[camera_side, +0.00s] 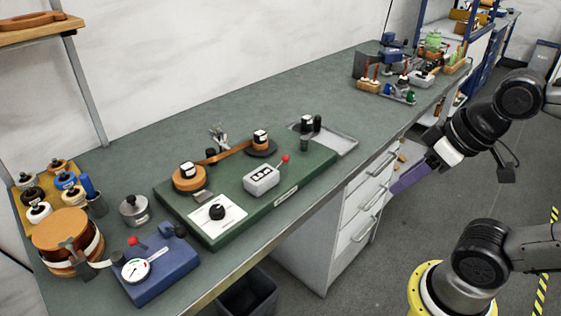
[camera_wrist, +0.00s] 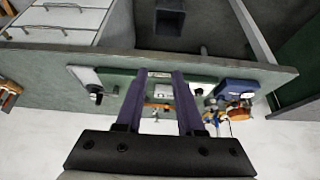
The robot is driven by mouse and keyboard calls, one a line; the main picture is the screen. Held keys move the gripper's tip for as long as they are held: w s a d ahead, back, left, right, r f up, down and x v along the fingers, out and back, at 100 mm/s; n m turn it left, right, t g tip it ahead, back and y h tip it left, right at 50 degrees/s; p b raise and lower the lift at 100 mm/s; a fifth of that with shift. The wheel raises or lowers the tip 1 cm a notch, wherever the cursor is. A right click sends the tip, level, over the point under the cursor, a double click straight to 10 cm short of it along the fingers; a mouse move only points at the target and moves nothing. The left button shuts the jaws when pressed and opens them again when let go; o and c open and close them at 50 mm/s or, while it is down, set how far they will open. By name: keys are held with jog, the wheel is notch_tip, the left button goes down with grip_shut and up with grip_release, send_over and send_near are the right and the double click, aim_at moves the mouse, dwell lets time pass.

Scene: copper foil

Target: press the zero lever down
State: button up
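A grey counter box (camera_side: 261,180) stands on the green board and has a raised lever with a red knob (camera_side: 285,158) on its right side. A blue gauge device (camera_side: 156,268) at the bench's front left has a white dial and another red knob (camera_side: 132,241). I cannot read a label that says which is the zero lever. My gripper (camera_side: 404,182) has purple fingers and hangs off the bench's front edge, right of the drawers, well apart from both. In the wrist view its fingers (camera_wrist: 162,73) are spread with nothing between them. The small counter box (camera_wrist: 163,91) shows between them.
The green board (camera_side: 312,171) also carries two spools joined by copper foil (camera_side: 232,153) and a white plate with a black knob (camera_side: 217,213). Racks of tools (camera_side: 405,75) crowd the far end. Bare bench lies between.

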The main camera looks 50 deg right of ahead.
grip_shut()
dwell(1.4)
